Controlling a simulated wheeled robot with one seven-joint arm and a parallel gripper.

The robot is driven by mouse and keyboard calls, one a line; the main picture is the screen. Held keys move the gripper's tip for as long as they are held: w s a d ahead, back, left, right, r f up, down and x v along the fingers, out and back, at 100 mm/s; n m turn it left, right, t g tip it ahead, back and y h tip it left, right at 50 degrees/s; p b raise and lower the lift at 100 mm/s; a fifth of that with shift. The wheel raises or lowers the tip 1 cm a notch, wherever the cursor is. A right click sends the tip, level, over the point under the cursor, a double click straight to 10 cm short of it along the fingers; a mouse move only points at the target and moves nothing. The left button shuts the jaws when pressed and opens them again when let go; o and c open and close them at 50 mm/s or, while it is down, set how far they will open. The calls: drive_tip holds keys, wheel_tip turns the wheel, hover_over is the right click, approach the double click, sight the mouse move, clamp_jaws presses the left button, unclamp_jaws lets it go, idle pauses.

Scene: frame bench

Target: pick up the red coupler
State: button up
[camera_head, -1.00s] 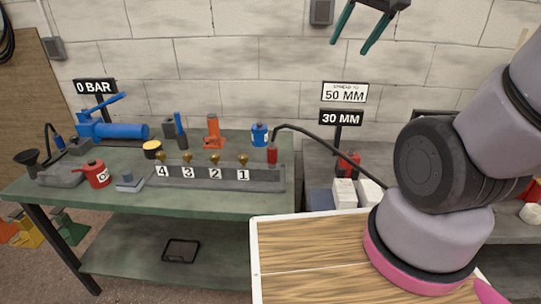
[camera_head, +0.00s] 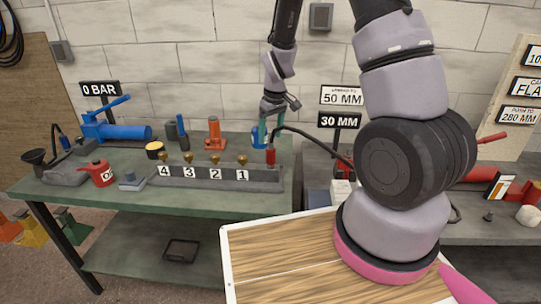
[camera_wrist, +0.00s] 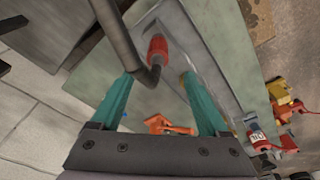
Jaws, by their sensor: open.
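The red coupler (camera_head: 271,157) stands upright at the right end of the grey manifold block (camera_head: 215,176) on the green bench. A black hose (camera_head: 318,136) leaves its top and runs right. In the wrist view the red coupler (camera_wrist: 158,47) lies just beyond the fingertips, roughly between them, with the bent hose close to the left finger. My gripper (camera_head: 269,130), with teal fingers, is just above the coupler in the head view. It is open in the wrist view (camera_wrist: 157,77), with nothing gripped. Whether a finger touches the hose I cannot tell.
A blue canister (camera_head: 259,137) stands close behind the gripper. An orange jack (camera_head: 215,134) and brass fittings (camera_head: 187,158) above the manifold numbers stand to the left. A 30 MM sign (camera_head: 339,121) stands to the right.

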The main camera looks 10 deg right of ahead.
sight(270, 155)
drive_tip(key=f, duration=0.6)
drive_tip(key=w+f, duration=0.1)
drive_tip(key=f, duration=0.2)
drive_tip(key=shift+f, duration=0.1)
drive_tip(key=shift+c, duration=0.3)
clamp_jaws()
